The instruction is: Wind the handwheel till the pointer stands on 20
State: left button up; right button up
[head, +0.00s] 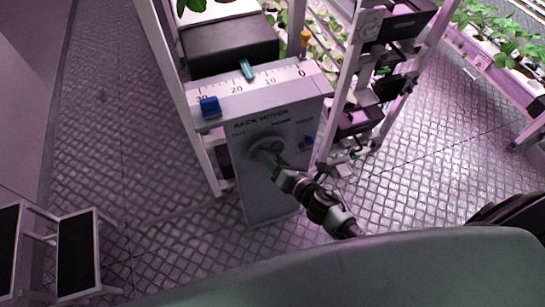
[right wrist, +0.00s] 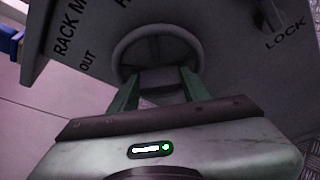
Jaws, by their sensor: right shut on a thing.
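A teal pointer (head: 247,69) stands on the white scale (head: 287,75) on top of the box. My left gripper is not in view.
A blue block (head: 210,106) sits by the scale's 30 end. White rack posts (head: 157,48) flank the box, with a dark bin (head: 230,48) behind it. A step stool (head: 77,255) stands at lower left. The plate floor (head: 130,150) left of the box is clear.

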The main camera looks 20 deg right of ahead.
jog(key=shift+f, duration=0.1)
dwell(0.3)
jog(key=o, duration=1.4)
jog(key=shift+c, duration=0.2)
jog(key=v, duration=0.7)
jog(key=shift+s+b, duration=0.4)
jog(key=shift+d, duration=0.1)
jog(key=shift+c, duration=0.3)
